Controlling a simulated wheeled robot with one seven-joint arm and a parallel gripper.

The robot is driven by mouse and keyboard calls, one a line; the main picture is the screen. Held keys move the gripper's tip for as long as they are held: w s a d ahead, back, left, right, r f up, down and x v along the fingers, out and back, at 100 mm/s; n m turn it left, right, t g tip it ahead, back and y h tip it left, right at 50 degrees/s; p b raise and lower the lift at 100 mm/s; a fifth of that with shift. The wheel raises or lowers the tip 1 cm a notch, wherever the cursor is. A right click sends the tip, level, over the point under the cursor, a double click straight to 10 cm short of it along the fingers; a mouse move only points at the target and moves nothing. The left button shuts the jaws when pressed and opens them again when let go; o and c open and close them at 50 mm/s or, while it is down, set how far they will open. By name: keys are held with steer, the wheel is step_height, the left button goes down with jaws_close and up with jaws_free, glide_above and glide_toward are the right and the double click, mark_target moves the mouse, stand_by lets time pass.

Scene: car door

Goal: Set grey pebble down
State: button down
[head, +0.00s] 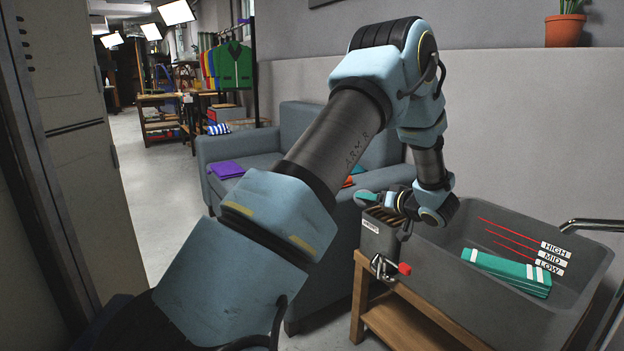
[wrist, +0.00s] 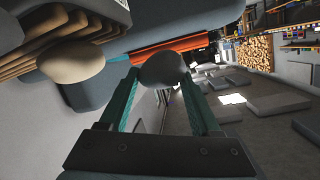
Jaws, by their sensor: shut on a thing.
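The grey pebble (wrist: 165,68) shows in the wrist view between the tips of my gripper's two teal fingers. My gripper (wrist: 159,80) is shut on it and holds it out past the fingertips. In the head view my gripper (head: 368,197) is beside the left end of the grey basin (head: 440,290), near its slotted wooden part (head: 383,216). The pebble cannot be made out clearly there. A smooth tan stone (wrist: 72,62) lies against the wooden slats (wrist: 70,25) in the wrist view, left of the held pebble and apart from it.
A teal stack with white stripes (head: 508,272) lies in the basin, beside HIGH, MID and LOW marks. A tap with a red knob (head: 404,268) sticks out in front. A blue-grey armchair (head: 240,150) stands behind, with purple cloth (head: 226,170) on it. A wooden stand (head: 400,318) carries the basin.

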steer(key=s+a+f+m+h, duration=0.2)
steer(key=a+f, duration=0.4)
steer(key=a, duration=0.3)
steer(key=s+a+f+m+t+h, duration=0.1)
steer(key=s+a+f, duration=0.3)
steer(key=a, duration=0.5)
steer(key=s+a+f+m+h, duration=0.2)
steer(key=s+a+f+h, duration=0.1)
steer(key=a+f, duration=0.5)
steer(key=shift+a+m+t+h, duration=0.3)
steer(key=shift+a+h, duration=0.25)
steer(key=shift+h, duration=0.05)
step_height(320, 180, up, 28)
steer(key=p, duration=2.7)
steer(key=shift+w+f, duration=0.2)
steer(key=shift+f, duration=0.05)
steer(key=shift+d, duration=0.2)
